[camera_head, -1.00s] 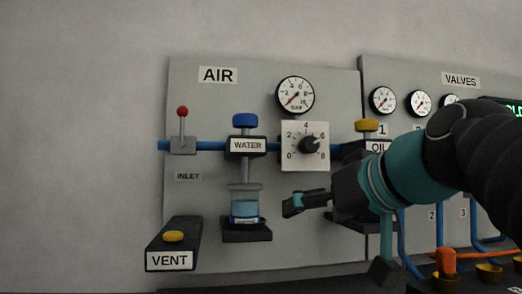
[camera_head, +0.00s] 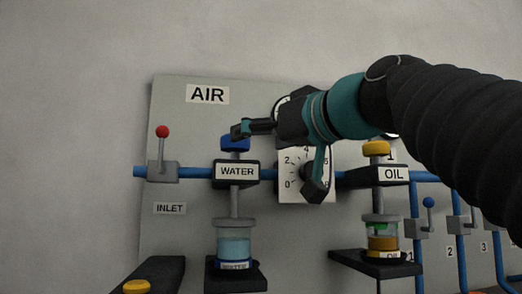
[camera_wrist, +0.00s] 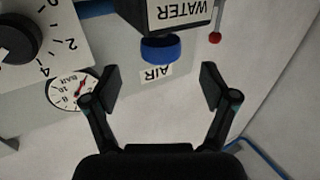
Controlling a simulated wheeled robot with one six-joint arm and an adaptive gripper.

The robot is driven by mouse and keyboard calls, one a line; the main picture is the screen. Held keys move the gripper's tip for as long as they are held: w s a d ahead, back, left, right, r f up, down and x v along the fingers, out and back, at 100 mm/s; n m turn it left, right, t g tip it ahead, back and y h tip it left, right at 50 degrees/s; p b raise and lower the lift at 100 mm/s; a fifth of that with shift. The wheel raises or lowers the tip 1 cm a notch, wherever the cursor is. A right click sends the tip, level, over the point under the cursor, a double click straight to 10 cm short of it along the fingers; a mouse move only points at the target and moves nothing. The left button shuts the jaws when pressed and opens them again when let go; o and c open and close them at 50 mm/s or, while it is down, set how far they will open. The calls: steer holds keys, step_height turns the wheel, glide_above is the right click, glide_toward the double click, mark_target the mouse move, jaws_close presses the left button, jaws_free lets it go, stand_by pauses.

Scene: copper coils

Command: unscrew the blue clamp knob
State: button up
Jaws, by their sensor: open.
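The blue clamp knob (camera_head: 235,143) sits on top of the black block labelled WATER (camera_head: 236,173). In the wrist view the knob (camera_wrist: 160,49) shows upside down, ahead of and between the open fingers. My gripper (camera_head: 262,126) reaches in from the right at about the knob's height, and one fingertip overlaps the knob's top in the head view. In the wrist view my gripper (camera_wrist: 158,88) is open and empty, with the knob beyond the fingertips. I cannot tell whether a finger touches it. Below the block hangs a jar of blue liquid (camera_head: 235,246).
A yellow knob (camera_head: 376,148) tops the OIL block (camera_head: 394,174) to the right. A dial plate (camera_head: 290,196) stands between the blocks, partly behind my gripper. A red-tipped lever (camera_head: 162,146) is at the left. The gauge (camera_wrist: 73,89) lies near the left finger.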

mark_target(244, 143)
steer(key=p+x, duration=0.1)
steer(key=x, duration=0.7)
steer(key=shift+a, duration=0.1)
steer(key=c, duration=1.2)
